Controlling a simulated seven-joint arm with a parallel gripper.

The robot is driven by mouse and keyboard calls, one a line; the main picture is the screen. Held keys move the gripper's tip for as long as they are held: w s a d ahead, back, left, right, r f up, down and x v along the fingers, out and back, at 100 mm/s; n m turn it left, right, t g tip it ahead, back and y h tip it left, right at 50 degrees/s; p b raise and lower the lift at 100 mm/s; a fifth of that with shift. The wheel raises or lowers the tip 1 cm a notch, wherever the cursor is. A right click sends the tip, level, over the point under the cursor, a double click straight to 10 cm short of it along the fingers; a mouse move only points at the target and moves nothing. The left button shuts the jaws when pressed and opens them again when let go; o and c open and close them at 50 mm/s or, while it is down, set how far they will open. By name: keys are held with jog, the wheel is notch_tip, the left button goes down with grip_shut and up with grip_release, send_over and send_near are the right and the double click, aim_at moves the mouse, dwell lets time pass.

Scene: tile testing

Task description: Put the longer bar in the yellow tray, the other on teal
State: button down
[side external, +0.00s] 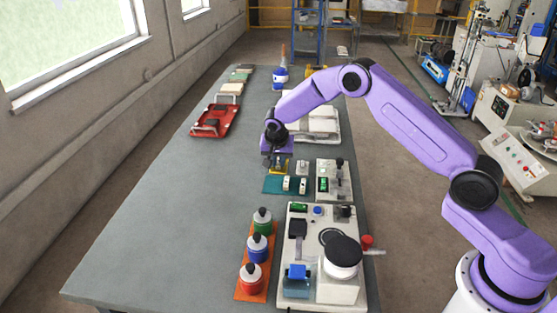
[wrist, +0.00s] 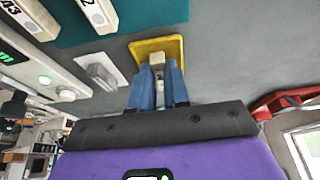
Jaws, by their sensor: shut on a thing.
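My gripper (wrist: 158,72) has blue fingers shut on a pale bar (wrist: 152,57), whose end shows between the fingertips. The rest of the bar is largely hidden, so its length cannot be judged. The yellow tray (wrist: 172,43) lies just beyond the fingertips in the wrist view, and the bar's end overlaps it there. I cannot tell whether the bar touches it. In the side view the tray (side external: 280,170) is partly hidden under my gripper (side external: 274,168). The teal mat (wrist: 140,15) lies beside the tray; it also shows in the side view (side external: 270,184).
Two pale numbered blocks (side external: 286,183) (side external: 302,185) stand on the teal mat. A small white plate with a grey block (wrist: 100,72) is beside the tray. Instruments (side external: 330,182) stand to the right. A red tray (side external: 214,120) lies farther back; the table's left side is clear.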

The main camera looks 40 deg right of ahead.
jog(key=shift+f, duration=0.25)
dwell(0.7)
jog(key=c, duration=1)
grip_release()
jog(key=shift+c, duration=0.4)
jog(key=shift+r, duration=0.15)
jog(key=shift+o, duration=0.9)
jog(key=shift+r, duration=2.85)
